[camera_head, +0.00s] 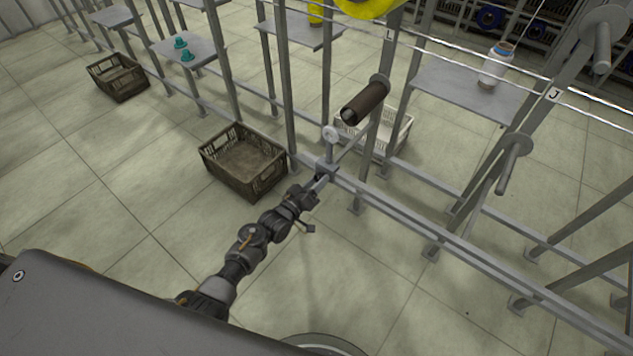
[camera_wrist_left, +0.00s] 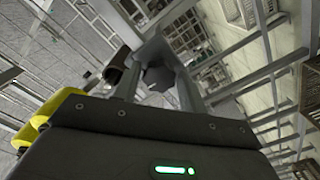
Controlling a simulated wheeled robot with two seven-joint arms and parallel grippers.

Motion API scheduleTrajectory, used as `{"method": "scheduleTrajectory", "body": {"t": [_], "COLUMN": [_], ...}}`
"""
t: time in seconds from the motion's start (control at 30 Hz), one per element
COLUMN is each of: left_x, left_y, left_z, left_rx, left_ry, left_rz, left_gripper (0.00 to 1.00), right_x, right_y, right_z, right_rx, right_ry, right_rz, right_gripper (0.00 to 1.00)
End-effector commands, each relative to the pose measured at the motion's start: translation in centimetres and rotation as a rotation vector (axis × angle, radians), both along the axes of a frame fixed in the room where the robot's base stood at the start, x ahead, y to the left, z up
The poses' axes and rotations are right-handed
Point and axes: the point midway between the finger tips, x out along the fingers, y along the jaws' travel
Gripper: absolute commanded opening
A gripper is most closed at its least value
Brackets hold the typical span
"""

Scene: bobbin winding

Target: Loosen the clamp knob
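My left gripper (camera_head: 318,182) is at the low frame rail, right by a small grey clamp block (camera_head: 327,169). In the left wrist view a dark, faceted knob (camera_wrist_left: 158,77), which looks like the clamp knob, sits under the clamp block (camera_wrist_left: 152,50). It lies between the two fingers of my left gripper (camera_wrist_left: 158,88). The fingers are apart, one on each side; I cannot tell whether they touch the knob. In the head view the gripper hides the knob. My right gripper is not in view.
A dark brown roll (camera_head: 365,103) sticks out above the clamp. A dark crate (camera_head: 243,162) stands on the floor left of the gripper, a white crate (camera_head: 399,135) behind the rail. Upright posts and crank handles (camera_head: 515,160) line the frame. The floor in front is clear.

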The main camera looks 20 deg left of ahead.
Motion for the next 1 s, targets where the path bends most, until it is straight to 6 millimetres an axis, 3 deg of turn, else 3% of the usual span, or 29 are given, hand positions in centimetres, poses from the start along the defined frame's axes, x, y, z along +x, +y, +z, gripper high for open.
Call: {"method": "scheduleTrajectory", "body": {"t": [0.13,0.47,1.0], "left_x": [0.0,-0.4,-8.9], "left_y": [0.0,0.2,3.5], "left_z": [0.0,0.0,0.0], "left_rx": [0.001,0.002,0.002], "left_ry": [0.000,-0.001,-0.001], "left_rz": [0.000,0.001,0.000], "left_gripper": [0.59,0.59,0.59], "right_x": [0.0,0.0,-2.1], "right_y": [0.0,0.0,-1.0], "right_z": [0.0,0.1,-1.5], "right_rx": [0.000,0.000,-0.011], "right_ry": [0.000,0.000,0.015], "right_rz": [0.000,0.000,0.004], "right_gripper": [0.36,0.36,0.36]}}
